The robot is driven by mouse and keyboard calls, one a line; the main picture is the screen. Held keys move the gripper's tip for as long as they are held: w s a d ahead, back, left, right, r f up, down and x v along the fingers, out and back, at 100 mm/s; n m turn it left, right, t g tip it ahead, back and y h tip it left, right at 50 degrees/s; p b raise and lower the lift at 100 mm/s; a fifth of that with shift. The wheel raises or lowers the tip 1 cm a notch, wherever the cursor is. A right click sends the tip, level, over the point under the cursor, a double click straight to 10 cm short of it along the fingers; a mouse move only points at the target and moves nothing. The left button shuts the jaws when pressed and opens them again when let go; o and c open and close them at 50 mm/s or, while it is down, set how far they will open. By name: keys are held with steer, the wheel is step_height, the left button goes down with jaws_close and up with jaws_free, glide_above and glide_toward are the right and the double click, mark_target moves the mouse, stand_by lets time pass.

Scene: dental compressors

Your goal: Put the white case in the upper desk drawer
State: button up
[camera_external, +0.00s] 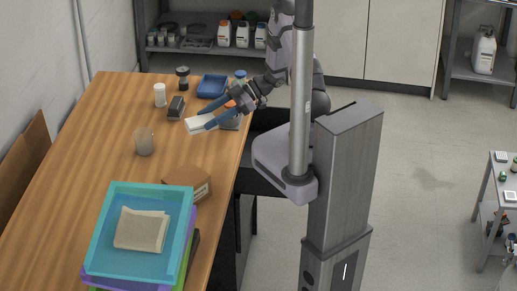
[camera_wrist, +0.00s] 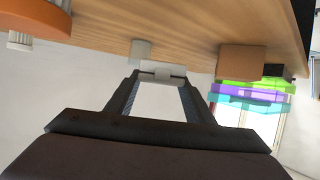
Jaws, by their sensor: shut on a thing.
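The white case (camera_external: 196,126) is in my gripper (camera_external: 210,124), above the far part of the wooden desk in the external view. The fingers are shut on it, and part of it sticks out to the left of them. In the wrist view, a pale piece (camera_wrist: 162,69) shows between the fingertips of my gripper (camera_wrist: 160,78). A dark drawer unit (camera_external: 238,232) stands under the desk's right edge. My arm and column hide part of that side, and I cannot tell whether the upper drawer is open.
The wooden desk (camera_external: 110,150) holds a cup (camera_external: 144,142), a cardboard box (camera_external: 187,184), stacked trays (camera_external: 105,228) with a cloth, a white bottle (camera_external: 160,95), a black holder (camera_external: 176,108) and a blue tray (camera_external: 212,86). The desk's left middle is clear.

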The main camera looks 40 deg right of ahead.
steer(key=a+n+g+b, duration=0.2)
steer(key=a+b, duration=0.1)
steer(key=a, duration=0.5)
steer(key=r+m+t, duration=0.2)
steer(key=m+t, duration=0.2)
glide_above(184, 147)
steer(key=shift+f+h, duration=0.15)
steer(key=shift+h, duration=0.25)
steer(key=shift+d, duration=0.1)
steer(key=shift+f, duration=5)
